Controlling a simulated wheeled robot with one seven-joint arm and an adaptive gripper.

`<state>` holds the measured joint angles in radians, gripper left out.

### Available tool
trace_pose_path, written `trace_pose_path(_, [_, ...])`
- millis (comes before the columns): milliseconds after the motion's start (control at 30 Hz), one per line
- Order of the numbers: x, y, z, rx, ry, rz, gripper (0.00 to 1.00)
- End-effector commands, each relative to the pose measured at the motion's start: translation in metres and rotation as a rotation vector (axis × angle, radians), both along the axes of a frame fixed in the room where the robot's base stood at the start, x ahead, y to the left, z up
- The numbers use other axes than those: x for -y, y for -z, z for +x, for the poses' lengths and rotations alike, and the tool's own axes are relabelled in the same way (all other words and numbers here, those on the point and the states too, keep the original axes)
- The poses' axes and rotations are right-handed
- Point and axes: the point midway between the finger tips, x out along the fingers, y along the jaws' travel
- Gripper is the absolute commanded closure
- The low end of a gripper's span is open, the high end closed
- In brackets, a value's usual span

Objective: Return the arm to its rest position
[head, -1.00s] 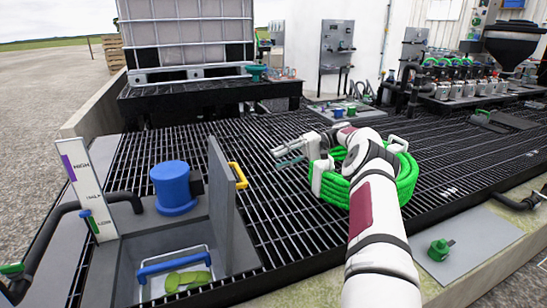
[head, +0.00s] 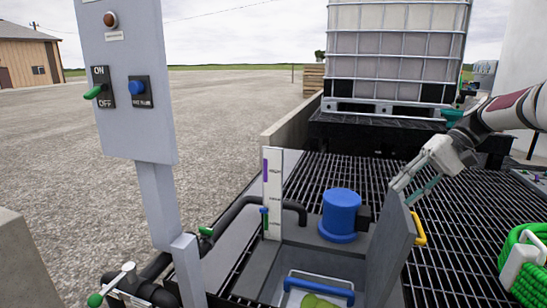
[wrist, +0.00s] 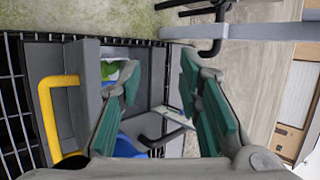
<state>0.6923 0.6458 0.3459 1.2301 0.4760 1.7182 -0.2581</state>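My arm (head: 505,108) reaches in from the right edge of the head view, raised above the black grating. My gripper (head: 412,188) points down and left, and in the picture its fingers overlap the upper edge of the upright grey lid (head: 388,250). I cannot tell whether they touch it. In the wrist view, the two teal-padded fingers of my gripper (wrist: 160,85) are spread apart with nothing between them. The yellow handle (head: 418,228) of the lid also shows at the left of the wrist view (wrist: 55,115).
The open sump holds a tote with a blue handle (head: 318,287). A blue-capped pump (head: 341,213) and a white level gauge (head: 272,190) stand beside it. A grey control post (head: 125,95) stands at left. A green hose coil (head: 525,285) lies at lower right. Gravel is open at left.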

Motion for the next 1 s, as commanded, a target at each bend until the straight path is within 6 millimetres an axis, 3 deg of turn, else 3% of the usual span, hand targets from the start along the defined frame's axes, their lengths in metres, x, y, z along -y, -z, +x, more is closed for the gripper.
trace_pose_path(33, [-0.019,-0.011,-0.013,-0.009,-0.021,-0.052,0.68])
trace_pose_path(200, [-0.063,-0.031,-0.059,-0.030,-0.059,-0.212,0.68])
trace_pose_path(433, [-0.105,-0.048,-0.135,-0.024,-0.090,-0.408,0.68])
trace_pose_path(733, [-0.130,-0.044,-0.246,0.036,-0.100,-0.612,0.68])
trace_pose_path(1000, [-0.129,-0.014,-0.335,0.121,-0.103,-0.728,0.68])
